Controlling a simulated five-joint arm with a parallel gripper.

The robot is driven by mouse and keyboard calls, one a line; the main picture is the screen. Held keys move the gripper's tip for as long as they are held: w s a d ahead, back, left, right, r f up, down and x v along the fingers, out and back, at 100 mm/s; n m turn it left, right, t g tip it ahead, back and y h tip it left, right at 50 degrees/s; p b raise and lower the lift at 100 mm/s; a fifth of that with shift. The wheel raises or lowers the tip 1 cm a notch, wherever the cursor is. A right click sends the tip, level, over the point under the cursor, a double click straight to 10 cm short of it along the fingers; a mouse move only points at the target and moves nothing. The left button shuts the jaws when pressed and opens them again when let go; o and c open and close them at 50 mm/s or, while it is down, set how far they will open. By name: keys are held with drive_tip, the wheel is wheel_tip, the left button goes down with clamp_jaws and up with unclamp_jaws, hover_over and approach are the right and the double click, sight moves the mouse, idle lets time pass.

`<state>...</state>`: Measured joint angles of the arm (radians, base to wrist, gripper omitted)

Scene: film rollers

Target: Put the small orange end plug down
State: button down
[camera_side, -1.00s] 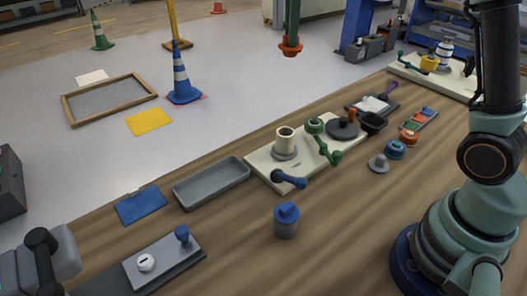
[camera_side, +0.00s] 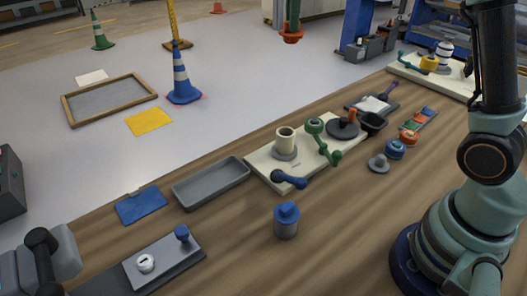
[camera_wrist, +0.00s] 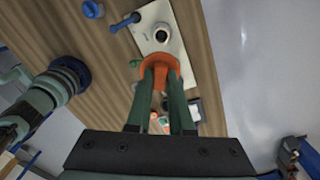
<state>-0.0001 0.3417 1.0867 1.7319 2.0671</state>
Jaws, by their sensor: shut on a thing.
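My gripper (camera_side: 291,22) is shut on the small orange end plug (camera_side: 291,38) and holds it up in the air. In the side view it appears at the top centre, past the far edge of the bench in the picture. In the wrist view the orange plug (camera_wrist: 160,66) sits between the tips of the green fingers (camera_wrist: 162,92). From that view it lies over the cream board (camera_wrist: 178,42), and the fingers hide part of what is beneath. Nothing in either view shows the plug touching a surface.
The cream board (camera_side: 262,167) bears an upright cream cylinder (camera_side: 285,138), a green crank (camera_side: 322,140) and a dark disc (camera_side: 342,128). An empty grey tray (camera_side: 210,182) lies left of it. A blue-capped grey canister (camera_side: 286,222) stands in front. Bare wood is clear around the canister.

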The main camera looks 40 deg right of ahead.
drive_tip(key=w+a+f+n, duration=0.2)
drive_tip(key=a+f+n, duration=0.1)
drive_tip(key=a+f, duration=0.4)
drive_tip(key=w+a+f+n, duration=0.25)
drive_tip(key=a+f, duration=0.25)
drive_tip(key=a, duration=0.4)
drive_tip(key=shift+s+a+f, duration=0.15)
drive_tip(key=shift+f, duration=4.85)
drive_tip(key=shift+s+a+f, duration=0.1)
drive_tip(key=shift+s+f, duration=0.05)
drive_tip(key=shift+f, duration=4.85)
drive_tip(key=shift+f, duration=0.1)
drive_tip(key=c, duration=0.8)
unclamp_jaws()
